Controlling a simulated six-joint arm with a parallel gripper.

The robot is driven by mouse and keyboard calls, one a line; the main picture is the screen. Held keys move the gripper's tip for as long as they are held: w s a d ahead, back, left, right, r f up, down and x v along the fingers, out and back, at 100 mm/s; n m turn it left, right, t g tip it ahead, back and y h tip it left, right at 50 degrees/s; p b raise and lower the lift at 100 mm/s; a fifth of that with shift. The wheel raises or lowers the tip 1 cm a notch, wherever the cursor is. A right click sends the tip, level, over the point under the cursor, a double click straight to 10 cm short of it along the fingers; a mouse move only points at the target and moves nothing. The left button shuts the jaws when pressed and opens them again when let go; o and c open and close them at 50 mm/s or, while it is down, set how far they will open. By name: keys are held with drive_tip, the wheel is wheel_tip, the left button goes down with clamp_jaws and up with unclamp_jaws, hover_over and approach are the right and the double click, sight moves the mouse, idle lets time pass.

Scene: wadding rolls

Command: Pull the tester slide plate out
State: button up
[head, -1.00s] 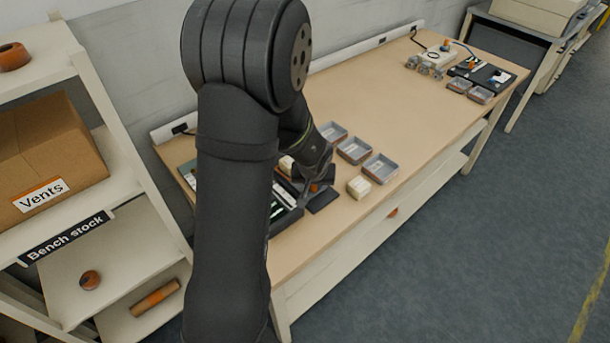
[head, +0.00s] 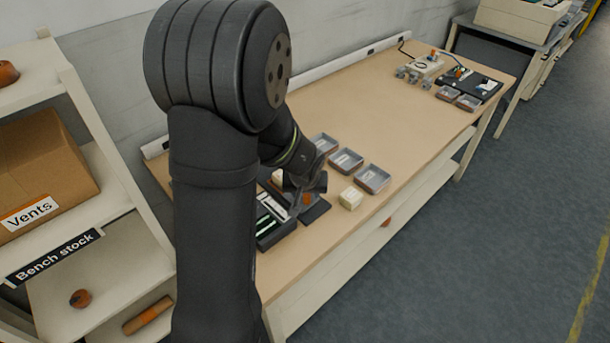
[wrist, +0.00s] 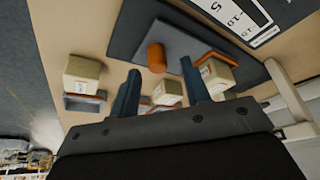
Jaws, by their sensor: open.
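My gripper is open and empty low over the near end of the bench in the head view (head: 308,192). Its two blue fingers stand apart in the wrist view (wrist: 160,86). Beyond them lies a dark flat slab (wrist: 190,32) with an orange cylinder (wrist: 156,57) on it. A white plate with a printed number scale (wrist: 232,14) shows at the top right. In the head view a dark case with white and green parts (head: 272,222) sits beside my gripper, partly hidden by my arm. I cannot tell which part is the tester's slide plate.
Grey trays (head: 373,179) and a cream block (head: 350,198) lie to the right of my gripper on the bench. Cream blocks (wrist: 83,75) also show in the wrist view. A white device (head: 424,66) and a black board (head: 476,83) stand at the far end. The bench middle is clear.

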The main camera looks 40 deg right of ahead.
drive_tip(key=v, duration=1.4)
drive_tip(key=shift+r, duration=0.35)
drive_tip(key=shift+f, duration=0.1)
drive_tip(key=x, duration=1.7)
drive_tip(key=shift+s+a, duration=0.1)
drive_tip(key=v, duration=1.5)
drive_tip(key=shift+r, duration=0.2)
